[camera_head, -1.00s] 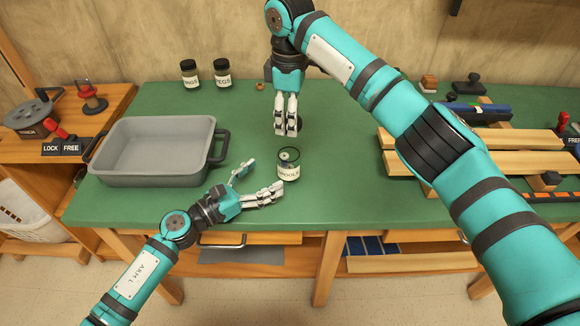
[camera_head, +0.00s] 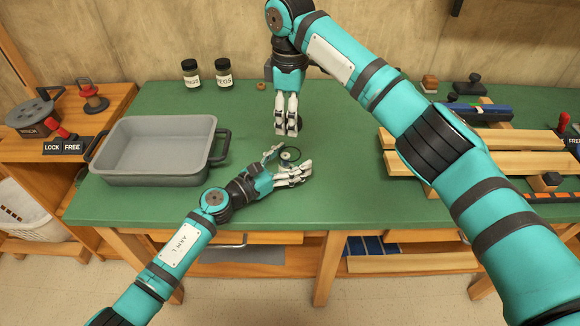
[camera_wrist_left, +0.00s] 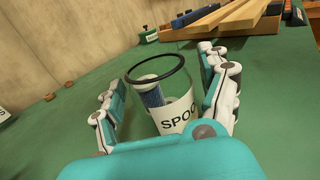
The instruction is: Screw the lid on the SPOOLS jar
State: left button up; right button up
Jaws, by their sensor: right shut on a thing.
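The SPOOLS jar (camera_head: 289,155) is clear glass with a dark rim, upright and open-topped on the green bench. In the left wrist view, the jar (camera_wrist_left: 178,112) shows a blue spool inside and part of its label. My left gripper (camera_head: 289,164) is open around the jar, and its fingers stand on both sides with gaps to the glass. It also shows in the left wrist view (camera_wrist_left: 165,112). In the head view its fingers hide the label. My right gripper (camera_head: 287,132) points down behind the jar, shut on a dark lid (camera_head: 299,124) mostly hidden by its fingers.
A grey tray (camera_head: 106,134) stands on the left of the bench. Two lidded jars, one marked PEGS (camera_head: 224,80), stand at the back near a small brown ring (camera_head: 261,86). Wooden boards (camera_head: 480,140) lie on the right. The bench front is clear.

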aim_at(290, 143)
pick_arm(q)
grip_shut()
pick_arm(e)
jog(key=shift+f, duration=2.45)
jog(key=shift+f, duration=0.9)
jog(key=shift+f, duration=0.6)
